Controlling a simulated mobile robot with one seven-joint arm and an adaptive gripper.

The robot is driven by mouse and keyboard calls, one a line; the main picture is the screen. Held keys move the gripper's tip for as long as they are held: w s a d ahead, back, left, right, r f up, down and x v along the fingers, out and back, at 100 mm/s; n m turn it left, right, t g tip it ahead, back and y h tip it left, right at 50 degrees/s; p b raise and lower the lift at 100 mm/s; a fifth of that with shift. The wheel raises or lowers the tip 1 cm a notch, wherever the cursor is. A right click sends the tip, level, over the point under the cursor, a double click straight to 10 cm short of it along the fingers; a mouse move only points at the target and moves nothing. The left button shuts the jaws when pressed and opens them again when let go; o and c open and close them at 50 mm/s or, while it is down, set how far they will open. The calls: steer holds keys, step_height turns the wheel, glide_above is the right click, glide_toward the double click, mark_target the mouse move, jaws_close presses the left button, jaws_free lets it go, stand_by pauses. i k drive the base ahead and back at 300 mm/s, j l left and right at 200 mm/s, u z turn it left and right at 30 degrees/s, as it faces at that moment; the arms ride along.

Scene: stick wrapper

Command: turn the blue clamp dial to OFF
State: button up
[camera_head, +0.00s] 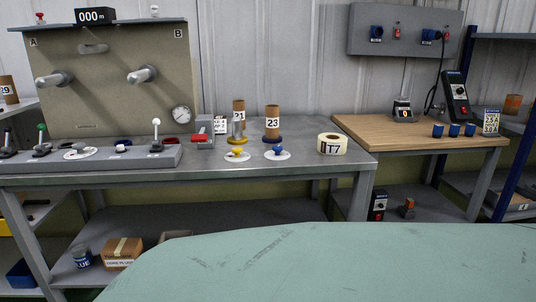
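A small blue dial (278,149) sits on a round white plate (286,156) on the grey metal workbench, near its front edge. Its pointer and any OFF mark are too small to read. Just behind it, a brown tube marked 23 (272,121) stands upright on a blue base (272,140). A yellow dial (237,152) on a similar white plate lies to the left of the blue one. My gripper is not in view.
A tape roll marked T7 (332,144) lies to the right of the blue dial. A brown tube marked 21 (239,107) and a red-topped grey block (202,130) stand to the left. A wooden table (420,138) adjoins at right. The bench front around the dials is clear.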

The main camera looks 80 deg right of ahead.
mark_target(277, 149)
steer(key=z, duration=2.6)
